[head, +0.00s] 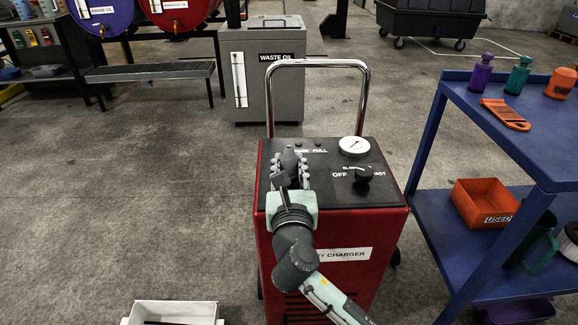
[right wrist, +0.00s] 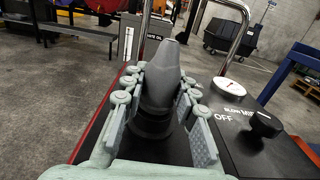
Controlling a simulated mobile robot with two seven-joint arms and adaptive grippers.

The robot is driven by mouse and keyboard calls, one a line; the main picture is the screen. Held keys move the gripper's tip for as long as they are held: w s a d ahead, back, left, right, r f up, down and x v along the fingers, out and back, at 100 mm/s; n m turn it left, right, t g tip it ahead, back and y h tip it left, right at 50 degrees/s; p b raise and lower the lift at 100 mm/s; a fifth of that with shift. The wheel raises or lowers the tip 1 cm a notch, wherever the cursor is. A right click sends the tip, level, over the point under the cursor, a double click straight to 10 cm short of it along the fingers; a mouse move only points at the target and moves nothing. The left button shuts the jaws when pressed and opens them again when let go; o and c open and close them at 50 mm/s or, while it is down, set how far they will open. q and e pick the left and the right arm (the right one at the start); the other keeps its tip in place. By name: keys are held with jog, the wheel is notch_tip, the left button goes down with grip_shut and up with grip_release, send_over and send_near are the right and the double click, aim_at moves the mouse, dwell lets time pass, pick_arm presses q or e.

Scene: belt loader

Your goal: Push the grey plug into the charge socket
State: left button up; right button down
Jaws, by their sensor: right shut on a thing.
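The red battery charger (head: 334,225) has a black top panel with a white round gauge (head: 354,146) and a black knob (head: 363,175). My right gripper (head: 291,173) is over the left part of that panel, shut on the grey plug (head: 289,158). In the right wrist view, the grey plug (right wrist: 157,78) stands roughly upright between the finger pads, its tapered end up. A dark round part (right wrist: 150,122) shows at its lower end. I cannot tell whether this is the plug's collar or the charge socket, and whether the plug is seated. My left gripper is out of view.
The charger's chrome handle (head: 318,64) rises behind the panel. A blue cart (head: 446,229) with bottles and an orange bin (head: 485,203) stands close on the right. A grey waste oil tank (head: 262,75) stands behind.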

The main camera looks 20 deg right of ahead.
aim_at(286, 150)
jog(key=r, duration=0.3)
jog(key=r+p, duration=0.1)
jog(key=shift+w+a+r, duration=0.15)
jog(key=shift+w+a, duration=0.05)
jog(key=shift+a, duration=0.05)
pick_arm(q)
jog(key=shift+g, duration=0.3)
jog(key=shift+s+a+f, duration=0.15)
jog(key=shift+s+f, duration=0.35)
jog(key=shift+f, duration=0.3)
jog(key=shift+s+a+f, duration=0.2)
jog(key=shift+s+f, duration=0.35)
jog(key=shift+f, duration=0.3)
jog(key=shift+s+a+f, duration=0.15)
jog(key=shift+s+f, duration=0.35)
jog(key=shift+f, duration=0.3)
pick_arm(e)
jog(key=w+a+r, duration=0.6)
jog(key=w+a, duration=0.1)
jog(key=a, duration=0.1)
jog(key=shift+a, duration=0.25)
jog(key=shift+w+r, duration=0.1)
jog(key=c, duration=1.8)
grip_release()
grip_shut()
